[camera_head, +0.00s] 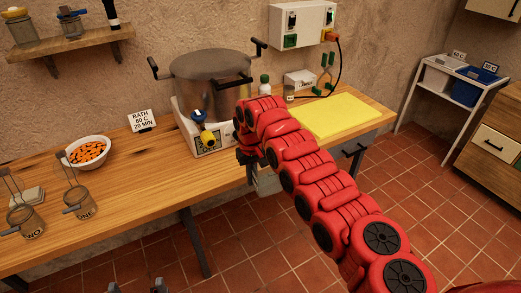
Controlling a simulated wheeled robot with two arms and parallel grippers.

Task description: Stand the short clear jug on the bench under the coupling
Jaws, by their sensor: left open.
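I cannot make out a short clear jug for certain in this view. A blue fitting with a yellow end (198,116) sits low on the front of the steel pot (212,72); I cannot tell whether it is the coupling. My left gripper (137,287) shows only its two grey tips at the bottom edge, apart, with nothing seen between them. My red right arm crosses from the lower right to the bench's front edge. My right gripper (256,172) is mostly hidden under the arm's end, near a small pale shape; I cannot tell whether it holds it.
The wooden bench (125,185) has free room left of the pot's heater (215,140). Glass jars ONE (79,203) and TWO (27,222) and a bowl of orange pieces (87,151) stand at left. A yellow mat (343,115) lies at right.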

